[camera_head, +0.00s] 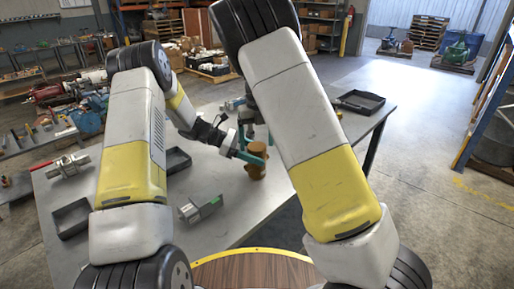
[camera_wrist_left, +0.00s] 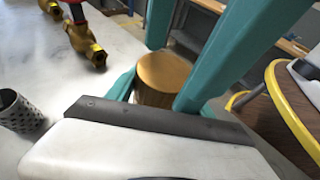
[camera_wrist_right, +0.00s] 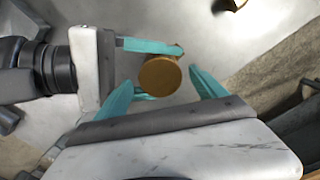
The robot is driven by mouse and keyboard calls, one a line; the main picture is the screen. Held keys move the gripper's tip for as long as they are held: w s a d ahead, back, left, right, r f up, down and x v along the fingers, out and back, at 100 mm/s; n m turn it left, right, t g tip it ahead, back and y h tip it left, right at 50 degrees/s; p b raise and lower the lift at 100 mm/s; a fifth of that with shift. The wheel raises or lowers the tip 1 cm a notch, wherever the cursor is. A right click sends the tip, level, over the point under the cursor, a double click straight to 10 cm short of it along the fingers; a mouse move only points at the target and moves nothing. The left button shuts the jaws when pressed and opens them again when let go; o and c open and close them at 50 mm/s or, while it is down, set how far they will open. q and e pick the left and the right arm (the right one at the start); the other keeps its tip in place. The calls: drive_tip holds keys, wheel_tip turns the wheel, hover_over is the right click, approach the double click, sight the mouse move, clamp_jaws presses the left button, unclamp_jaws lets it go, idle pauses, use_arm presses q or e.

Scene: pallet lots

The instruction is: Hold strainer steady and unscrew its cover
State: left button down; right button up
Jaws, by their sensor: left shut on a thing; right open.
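The strainer (camera_head: 256,172) is a brown-gold metal body standing upright on the grey table. Its round top, which looks like the cover, shows in the right wrist view (camera_wrist_right: 160,76) and in the left wrist view (camera_wrist_left: 163,72). My left gripper (camera_head: 247,153) reaches in from the left and is shut on the strainer, with teal fingers on either side. My right gripper (camera_wrist_right: 165,88) is open above the strainer, its fingers apart on both sides of the round top with visible gaps. In the head view my right arm hides part of the right gripper.
On the table (camera_head: 235,215) are black trays (camera_head: 72,217) (camera_head: 360,101), a grey-green block (camera_head: 200,208) and a red-handled metal fitting (camera_head: 68,165). A round wooden top (camera_head: 255,272) is at the front.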

sight(257, 146)
drive_tip(key=shift+r, duration=0.7)
drive_tip(key=shift+c, duration=0.5)
wheel_tip(257, 146, up, 3)
drive_tip(key=m, duration=0.3)
drive_tip(key=shift+f, duration=3.8)
drive_tip(key=c, duration=1.4)
drive_tip(key=n, duration=0.3)
drive_tip(key=shift+c, duration=0.2)
drive_tip(key=o, duration=1.5)
drive_tip(key=shift+o, duration=0.2)
drive_tip(key=shift+r, duration=0.15)
